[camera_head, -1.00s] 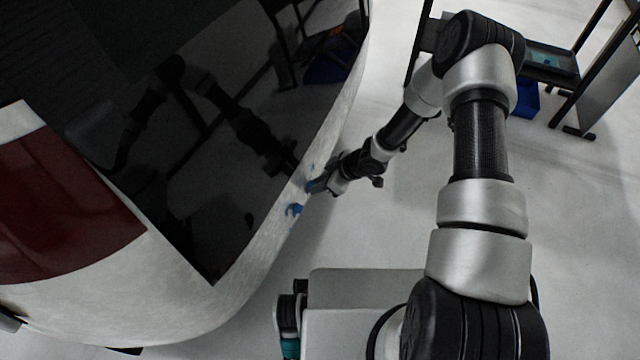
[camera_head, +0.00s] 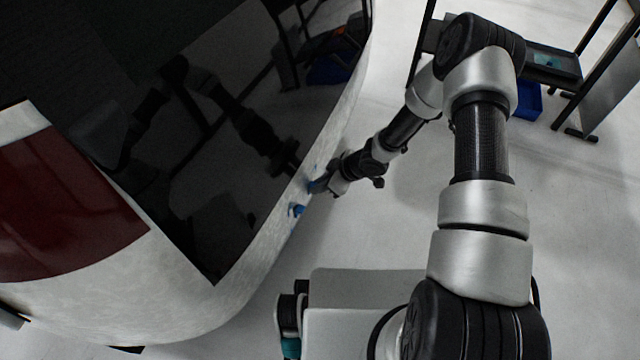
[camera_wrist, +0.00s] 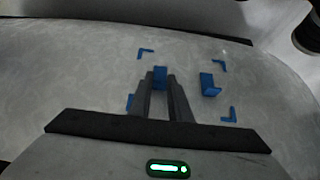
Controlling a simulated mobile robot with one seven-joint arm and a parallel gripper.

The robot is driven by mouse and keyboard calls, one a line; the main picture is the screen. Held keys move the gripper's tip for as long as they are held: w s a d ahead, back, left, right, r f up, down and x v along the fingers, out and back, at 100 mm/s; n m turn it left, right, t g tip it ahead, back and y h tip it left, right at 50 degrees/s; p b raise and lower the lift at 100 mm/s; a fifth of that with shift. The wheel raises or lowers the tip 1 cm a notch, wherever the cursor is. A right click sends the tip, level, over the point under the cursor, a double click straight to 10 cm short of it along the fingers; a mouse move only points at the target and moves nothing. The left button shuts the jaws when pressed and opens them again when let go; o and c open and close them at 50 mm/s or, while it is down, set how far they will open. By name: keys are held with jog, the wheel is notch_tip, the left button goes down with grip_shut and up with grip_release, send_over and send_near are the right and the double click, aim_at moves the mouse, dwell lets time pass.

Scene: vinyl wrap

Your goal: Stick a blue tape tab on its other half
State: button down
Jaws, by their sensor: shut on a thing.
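My gripper (camera_wrist: 160,92) is shut on a blue tape tab (camera_wrist: 160,77), which shows between the fingertips in the wrist view. The tab is in front of or against the pale curved surface (camera_wrist: 80,75); I cannot tell whether it touches. A second blue tab (camera_wrist: 210,86) stands out from that surface to the right, apart from my fingers. Blue corner marks, such as the upper left one (camera_wrist: 145,52), surround both tabs. In the head view my gripper (camera_head: 322,186) is at the pale edge of the vehicle body, with the second tab (camera_head: 298,210) just below left.
A dark glossy panel (camera_head: 230,200) and a dark red area (camera_head: 60,200) lie on the body at left. A rack (camera_head: 550,65) and a blue bin (camera_head: 527,100) stand at the upper right. The floor right of the body is largely clear.

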jog(key=shift+a+r, duration=0.1)
jog(key=shift+a, duration=0.1)
jog(key=c, duration=1.6)
grip_release()
jog(key=shift+o, duration=0.2)
jog(key=shift+d, duration=0.15)
jog(key=p+v, duration=0.6)
jog(key=v, duration=1.1)
